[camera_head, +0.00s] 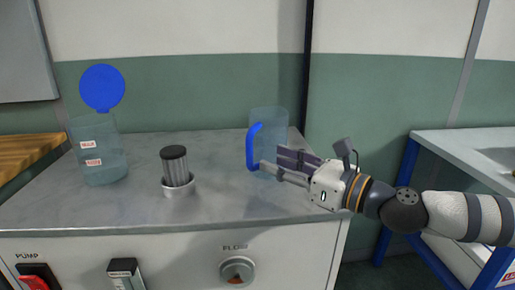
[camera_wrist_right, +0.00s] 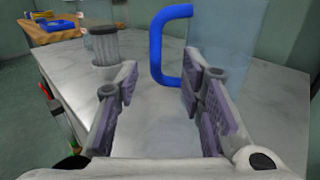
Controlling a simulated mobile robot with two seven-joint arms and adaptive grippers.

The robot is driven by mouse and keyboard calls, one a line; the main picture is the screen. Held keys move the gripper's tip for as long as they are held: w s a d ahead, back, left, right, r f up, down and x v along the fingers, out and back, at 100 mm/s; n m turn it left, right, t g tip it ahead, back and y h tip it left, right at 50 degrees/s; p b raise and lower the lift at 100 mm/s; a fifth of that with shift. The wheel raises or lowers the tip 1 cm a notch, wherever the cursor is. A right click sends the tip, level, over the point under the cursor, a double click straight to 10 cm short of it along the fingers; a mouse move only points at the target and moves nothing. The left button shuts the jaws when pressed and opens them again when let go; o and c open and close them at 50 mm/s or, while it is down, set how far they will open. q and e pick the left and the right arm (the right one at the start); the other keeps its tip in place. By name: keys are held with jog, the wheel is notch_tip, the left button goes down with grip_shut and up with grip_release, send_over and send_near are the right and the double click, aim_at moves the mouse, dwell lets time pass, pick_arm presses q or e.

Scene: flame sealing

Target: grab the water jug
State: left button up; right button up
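The clear water jug (camera_head: 273,125) with a blue handle (camera_head: 250,148) stands upright near the back right of the metal counter. Its handle faces left. My right gripper (camera_head: 270,159) reaches in from the right, in front of the jug's lower part. In the right wrist view, my right gripper (camera_wrist_right: 160,82) is open and empty. The blue handle (camera_wrist_right: 156,50) shows between and beyond the fingertips, and the clear jug body (camera_wrist_right: 228,40) lies beyond the right finger. I cannot tell whether a finger touches the jug. My left gripper is not in view.
A clear container (camera_head: 98,155) with a raised blue lid (camera_head: 102,88) stands at the counter's left. A ribbed cylinder (camera_head: 176,167) in a metal socket stands between it and the jug. The counter's front middle (camera_head: 225,205) is clear. A blue-legged table (camera_head: 450,150) is at right.

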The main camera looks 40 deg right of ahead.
aim_at(252, 153)
jog(key=x, duration=0.8)
jog(key=shift+s+a, duration=0.1)
jog(key=shift+a, duration=0.15)
grip_shut()
jog(key=shift+r, duration=0.1)
